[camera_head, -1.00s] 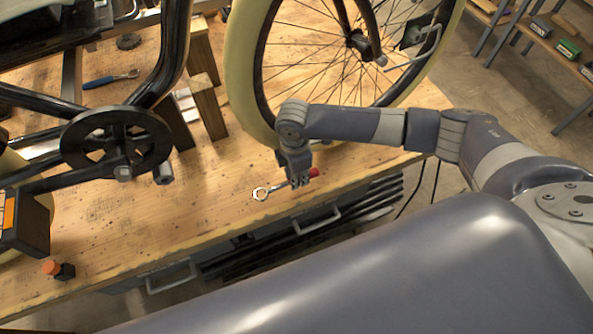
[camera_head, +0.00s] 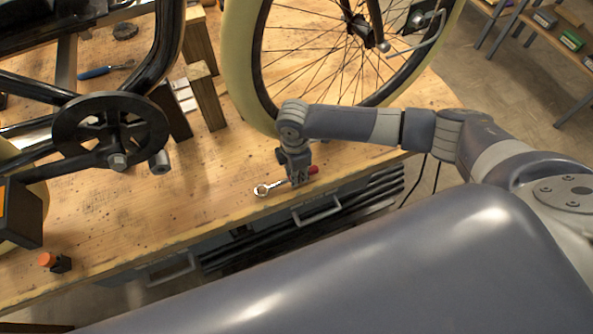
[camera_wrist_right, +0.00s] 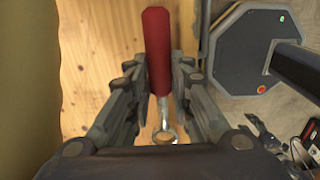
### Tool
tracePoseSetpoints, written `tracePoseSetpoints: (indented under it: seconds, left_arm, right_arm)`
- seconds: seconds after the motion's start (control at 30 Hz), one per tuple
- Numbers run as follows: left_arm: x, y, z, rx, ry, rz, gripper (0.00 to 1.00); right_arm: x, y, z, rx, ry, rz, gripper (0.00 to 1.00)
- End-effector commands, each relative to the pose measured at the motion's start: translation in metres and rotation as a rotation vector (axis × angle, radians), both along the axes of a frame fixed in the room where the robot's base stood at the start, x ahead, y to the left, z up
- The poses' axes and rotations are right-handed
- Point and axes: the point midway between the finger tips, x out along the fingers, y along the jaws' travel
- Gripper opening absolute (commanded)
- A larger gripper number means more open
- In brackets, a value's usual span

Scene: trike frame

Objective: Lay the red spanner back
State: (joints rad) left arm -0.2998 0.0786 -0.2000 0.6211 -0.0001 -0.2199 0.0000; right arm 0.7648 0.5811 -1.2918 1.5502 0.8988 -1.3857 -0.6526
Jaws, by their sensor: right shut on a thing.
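The red spanner (camera_head: 264,190) has a red handle and a shiny metal ring end. My right gripper (camera_head: 300,180) is shut on it near the front edge of the wooden bench (camera_head: 215,205). The ring end points left and the red handle sticks out to the right of the fingers. In the right wrist view the red handle (camera_wrist_right: 157,50) runs up between the two fingers (camera_wrist_right: 160,85), with the ring at the bottom. I cannot tell whether the spanner touches the bench top. My left gripper is not in view.
The large wheel (camera_head: 243,60) stands just behind my right gripper. The black trike frame and crank (camera_head: 110,130) are at the left, near wooden blocks (camera_head: 207,98). A blue-handled spanner (camera_head: 105,71) lies further back. An orange-topped object (camera_head: 47,259) sits at the front left. Bench between is clear.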

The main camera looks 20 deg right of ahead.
Motion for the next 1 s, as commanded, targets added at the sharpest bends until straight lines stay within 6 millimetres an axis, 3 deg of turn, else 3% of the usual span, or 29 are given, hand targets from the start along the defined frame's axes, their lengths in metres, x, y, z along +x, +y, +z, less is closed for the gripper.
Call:
tracePoseSetpoints:
  seconds: [0.33,0.37,0.43,0.8,1.0]
  left_arm:
    - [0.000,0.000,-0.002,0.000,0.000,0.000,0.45]
    - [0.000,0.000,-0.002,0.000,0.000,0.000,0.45]
    - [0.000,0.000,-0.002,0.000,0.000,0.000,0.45]
    - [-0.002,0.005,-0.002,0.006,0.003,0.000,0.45]
    - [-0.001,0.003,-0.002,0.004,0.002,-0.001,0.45]
  right_arm:
    - [0.000,0.000,-0.009,0.001,-0.001,0.000,0.00]
    - [0.000,0.000,-0.008,0.001,-0.001,0.001,0.27]
    - [0.000,0.000,-0.008,0.001,-0.001,0.001,0.43]
    - [0.000,0.000,-0.007,0.000,0.000,0.000,0.44]
    - [0.001,0.001,0.019,0.002,-0.004,0.001,0.44]
